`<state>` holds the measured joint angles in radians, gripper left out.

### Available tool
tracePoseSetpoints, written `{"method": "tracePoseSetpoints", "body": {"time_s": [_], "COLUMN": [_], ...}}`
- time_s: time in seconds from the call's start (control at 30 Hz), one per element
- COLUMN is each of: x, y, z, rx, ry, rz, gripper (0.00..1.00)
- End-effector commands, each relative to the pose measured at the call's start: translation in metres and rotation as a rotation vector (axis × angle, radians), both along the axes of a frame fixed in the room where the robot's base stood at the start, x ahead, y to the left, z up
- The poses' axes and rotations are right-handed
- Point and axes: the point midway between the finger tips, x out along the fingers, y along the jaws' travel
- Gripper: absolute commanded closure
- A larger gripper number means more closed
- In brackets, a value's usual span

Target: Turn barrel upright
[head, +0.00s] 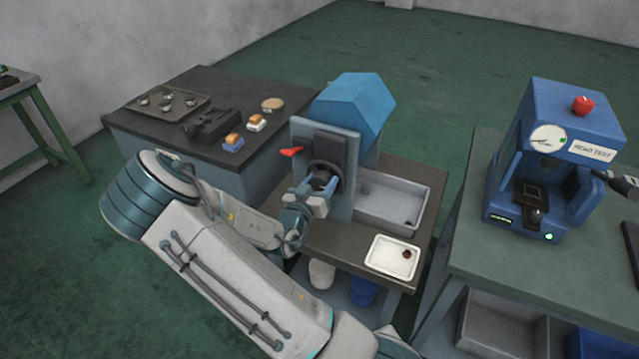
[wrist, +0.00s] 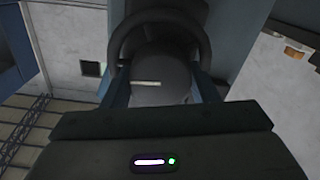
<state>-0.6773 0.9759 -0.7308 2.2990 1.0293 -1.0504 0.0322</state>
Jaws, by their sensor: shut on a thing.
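The barrel (wrist: 162,70) is a dark grey rounded piece inside a dark ring on the front of the blue-topped machine (head: 356,106). A short pale line (wrist: 146,83) shows on its face and lies about level in the wrist view. My gripper (head: 320,185) is at the front of the machine, shut on the barrel. In the wrist view my gripper (wrist: 161,92) has one blue finger on each side of it. In the head view my gripper hides most of the barrel. Its tilt cannot be told clearly.
A red lever (head: 291,151) sticks out left of the ring. A grey bin (head: 425,208) and a white tray (head: 374,262) with a small dark piece lie to the right. A dark bench (head: 240,85) stands at left. A blue tester (head: 575,120) stands on the right bench.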

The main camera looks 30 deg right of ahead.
Motion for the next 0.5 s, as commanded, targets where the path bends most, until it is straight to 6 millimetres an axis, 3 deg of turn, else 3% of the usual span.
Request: {"method": "tracePoseSetpoints", "body": {"time_s": [0.5], "x": [0.0011], "y": [0.0017], "z": [0.0001], "rx": [-0.134], "ry": [0.172], "rz": [0.003], "gripper": [0.69]}}
